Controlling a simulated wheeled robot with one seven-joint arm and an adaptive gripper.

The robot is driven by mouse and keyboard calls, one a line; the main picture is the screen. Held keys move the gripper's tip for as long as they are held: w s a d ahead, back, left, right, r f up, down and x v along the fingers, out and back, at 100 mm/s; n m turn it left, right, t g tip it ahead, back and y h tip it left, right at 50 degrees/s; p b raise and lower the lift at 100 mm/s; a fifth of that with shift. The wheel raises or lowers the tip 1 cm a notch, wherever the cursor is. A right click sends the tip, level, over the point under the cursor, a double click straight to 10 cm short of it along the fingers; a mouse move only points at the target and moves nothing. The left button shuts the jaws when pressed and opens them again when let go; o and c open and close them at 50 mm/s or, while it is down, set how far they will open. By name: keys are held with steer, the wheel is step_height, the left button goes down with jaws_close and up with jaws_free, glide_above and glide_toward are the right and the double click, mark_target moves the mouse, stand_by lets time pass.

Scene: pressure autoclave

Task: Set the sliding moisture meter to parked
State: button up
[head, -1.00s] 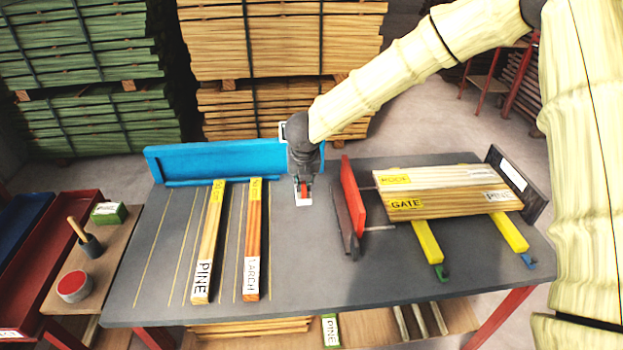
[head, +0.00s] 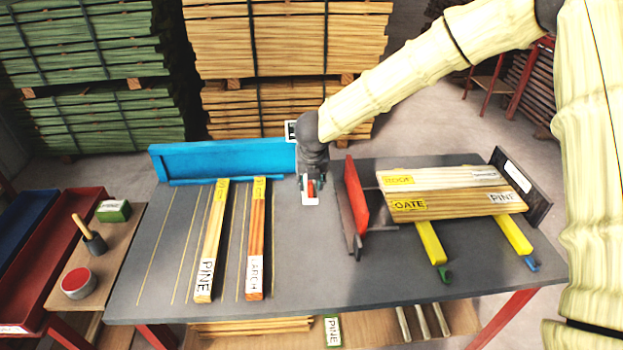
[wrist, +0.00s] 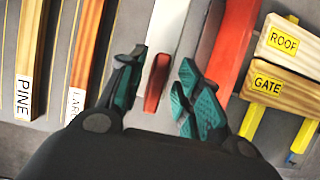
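The moisture meter appears to be the pale unit (head: 310,203) on the grey bench, left of the red plate, with a red handle (wrist: 157,82) on it. Most of the meter is hidden behind my gripper in the head view. In the wrist view its pale body (wrist: 170,22) runs upward from the handle. My gripper (wrist: 160,88) points down at the handle, with its teal fingers apart, one on each side. Gaps show between the handle and both fingers. I cannot tell the fingertips' height against the handle.
A red plate (head: 357,196) stands close on the right, beside boards marked GATE (head: 410,205) on yellow bars. PINE (head: 212,240) and LARCH (head: 256,240) strips lie left. A blue fence (head: 220,161) runs along the back. The bench front centre is clear.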

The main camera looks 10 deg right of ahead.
steer(key=v, duration=1.2)
steer(key=shift+d, duration=0.2)
steer(key=shift+s+a+f, duration=0.1)
